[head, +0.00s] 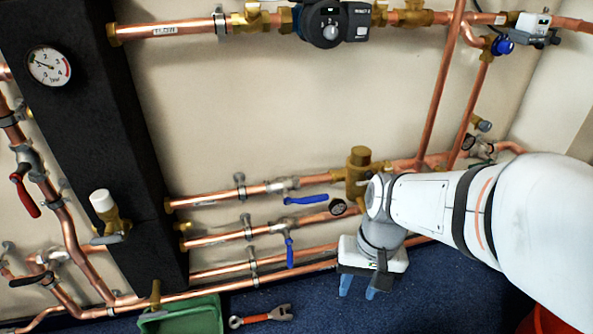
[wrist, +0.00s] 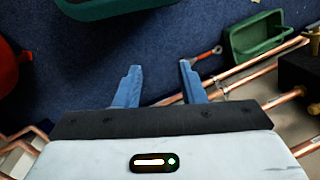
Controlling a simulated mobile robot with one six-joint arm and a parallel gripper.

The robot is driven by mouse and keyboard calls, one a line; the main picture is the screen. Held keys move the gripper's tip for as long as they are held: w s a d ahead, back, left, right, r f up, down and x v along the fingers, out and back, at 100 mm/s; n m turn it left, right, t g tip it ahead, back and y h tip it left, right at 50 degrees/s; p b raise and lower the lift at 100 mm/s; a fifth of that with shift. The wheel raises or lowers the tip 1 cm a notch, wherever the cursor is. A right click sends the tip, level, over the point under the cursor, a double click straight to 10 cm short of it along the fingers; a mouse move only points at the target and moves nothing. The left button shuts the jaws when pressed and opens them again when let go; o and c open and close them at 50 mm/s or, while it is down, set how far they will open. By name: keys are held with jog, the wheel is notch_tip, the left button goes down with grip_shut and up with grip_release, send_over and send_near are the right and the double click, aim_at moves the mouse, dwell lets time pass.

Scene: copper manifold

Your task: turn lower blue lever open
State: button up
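The lower blue lever (head: 289,250) shows in the head view on a valve in the middle copper pipe (head: 212,239). It points down, across the pipe. The upper blue lever (head: 306,199) sits on the pipe above and lies roughly along it. My gripper (head: 358,289) is to the right of the lower lever and a little lower in the head view, apart from it, with its blue fingers pointing down. In the wrist view my gripper (wrist: 160,68) is open, with nothing between the fingers. Neither blue lever can be made out in the wrist view.
A green tray (head: 155,326) and a red-handled wrench (head: 262,318) lie on the blue floor (head: 440,275). The tray also shows in the wrist view (wrist: 276,47). Copper pipes run along the wall behind my gripper. A black column (head: 85,110) with a gauge (head: 49,66) stands left.

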jog(key=w+a+f+m+g+y+p, duration=0.3)
jog(key=w+a+m+g+y, duration=0.15)
jog(key=a+y, duration=0.4)
jog(key=m+t+y+p, duration=0.6)
jog(key=m+t, duration=0.4)
jog(key=m, duration=0.4)
send_over(290, 252)
jog(key=s+d, duration=0.2)
jog(key=s, duration=0.4)
notch_tip(290, 252, down, 10)
jog(key=y, duration=0.1)
jog(key=w+d+f+m+t+h, duration=0.2)
jog(key=d+f+m+t+h, duration=0.15)
jog(key=f+m+t, duration=0.5)
jog(key=shift+n+g, duration=0.8)
jog(key=shift+n, duration=0.1)
jog(key=x, duration=0.2)
jog(key=f+x, duration=0.1)
jog(key=x, duration=0.2)
jog(key=b+x, duration=0.1)
jog(key=x, duration=0.1)
jog(key=shift+w+a+f, duration=0.15)
jog(key=shift+w+f, duration=0.15)
jog(key=shift+f, duration=0.05)
jog(key=shift+c, duration=0.4)
grip_shut()
